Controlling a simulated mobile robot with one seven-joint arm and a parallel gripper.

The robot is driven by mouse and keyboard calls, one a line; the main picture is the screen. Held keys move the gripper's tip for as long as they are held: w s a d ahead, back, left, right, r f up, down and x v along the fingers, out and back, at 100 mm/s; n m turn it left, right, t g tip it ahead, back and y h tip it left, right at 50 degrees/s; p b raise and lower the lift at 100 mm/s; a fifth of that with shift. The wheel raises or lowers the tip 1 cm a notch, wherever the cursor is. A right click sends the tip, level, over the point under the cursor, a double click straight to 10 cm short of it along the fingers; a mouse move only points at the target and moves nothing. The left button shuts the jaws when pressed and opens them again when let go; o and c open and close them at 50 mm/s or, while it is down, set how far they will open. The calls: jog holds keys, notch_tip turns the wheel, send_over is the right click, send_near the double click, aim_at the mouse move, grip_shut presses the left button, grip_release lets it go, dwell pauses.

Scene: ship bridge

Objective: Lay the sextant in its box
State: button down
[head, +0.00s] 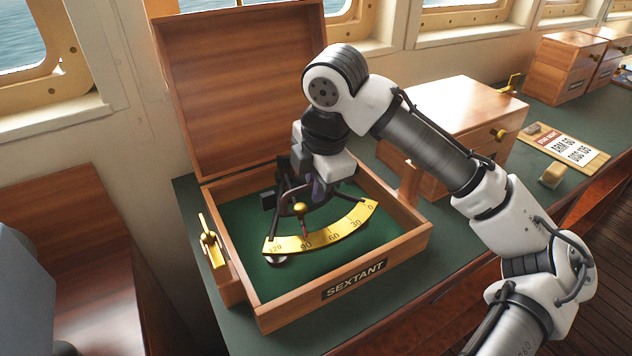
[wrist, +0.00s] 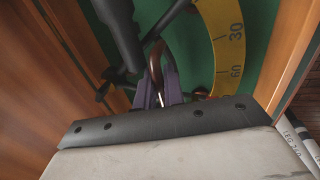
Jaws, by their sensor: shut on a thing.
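The sextant (head: 336,231), with a dark frame and a brass arc scale, is inside the open wooden box (head: 272,318) labelled SEXTANT. It is over the green lining, with its arc toward the box's front; I cannot tell whether it rests fully on the lining. My gripper (head: 318,188) reaches down into the box and is shut on the sextant's handle. In the wrist view, the purple-grey fingers (wrist: 160,88) close around the brown curved handle (wrist: 156,62), and the yellow scale (wrist: 226,40) shows to the right. The box lid (head: 240,85) stands open at the back.
Another wooden box (head: 455,115) stands right of the sextant box, behind my arm. A label board (head: 565,146) and a small tan block (head: 552,176) lie on the green counter farther right. More wooden boxes (head: 568,68) stand at the back right. Windows line the wall.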

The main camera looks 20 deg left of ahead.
jog(key=shift+f, duration=0.15)
jog(key=c, duration=1.4)
grip_release()
